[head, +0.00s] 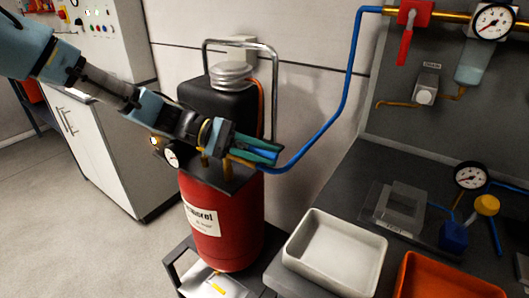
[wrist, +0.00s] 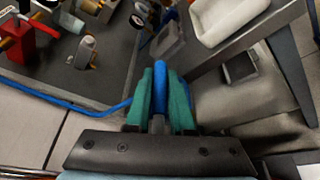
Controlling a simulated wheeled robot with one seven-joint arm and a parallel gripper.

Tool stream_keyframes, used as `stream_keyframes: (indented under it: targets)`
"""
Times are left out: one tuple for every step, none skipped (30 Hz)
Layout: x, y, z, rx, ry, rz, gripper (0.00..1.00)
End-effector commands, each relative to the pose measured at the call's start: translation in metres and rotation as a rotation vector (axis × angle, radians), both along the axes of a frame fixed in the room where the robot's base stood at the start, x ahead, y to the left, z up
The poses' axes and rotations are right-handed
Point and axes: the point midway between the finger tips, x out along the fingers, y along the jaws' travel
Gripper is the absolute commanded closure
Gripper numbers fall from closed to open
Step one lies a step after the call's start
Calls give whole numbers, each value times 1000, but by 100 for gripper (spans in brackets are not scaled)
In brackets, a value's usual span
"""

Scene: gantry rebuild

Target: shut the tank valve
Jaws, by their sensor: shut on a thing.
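The red tank (head: 215,225) with a black top stands upright on a low dark cart. Brass fittings (head: 228,165) and a gauge (head: 172,158) sit at its dark shoulder plate. My gripper (head: 262,152) is beside the tank's front right, just above this plate. In the wrist view, its green fingers (wrist: 160,95) are shut on a blue bar-like handle (wrist: 160,72), which appears to be the tank valve's lever. The valve body is hidden behind my gripper, so I cannot tell how far the lever is turned.
A blue hose (head: 340,110) runs from the wall pipe down to the tank beside my gripper. A white tray (head: 290,258) and an orange tray (head: 402,290) stand on the bench at right. A chrome handle frame (head: 275,90) rises behind the tank.

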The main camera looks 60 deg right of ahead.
Motion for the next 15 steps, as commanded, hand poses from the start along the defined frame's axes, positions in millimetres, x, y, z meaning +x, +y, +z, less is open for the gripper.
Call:
stream_keyframes:
  targets:
    - [0,0,-1,1,-1,-3,100]
    - [0,1,-1,1,-1,-8,100]
    - [1,1,-1,1,-1,-15,100]
    - [1,2,-1,0,-1,-24,100]
    - [1,2,-1,1,-1,-32,100]
    - [1,3,-1,1,-2,-47,100]
    - [0,4,-1,1,-1,-62,100]
    - [0,5,-1,1,-1,-76,100]
    - [1,6,-1,0,-1,-99,100]
    - [1,7,-1,1,-1,-117,100]
    - [1,9,-1,0,0,-137,100]
    - [1,10,-1,-1,-1,-164,100]
    - [1,11,-1,1,-1,-186,100]
    - [2,13,-1,0,-2,-208,100]
    - [2,15,-1,0,-1,-236,100]
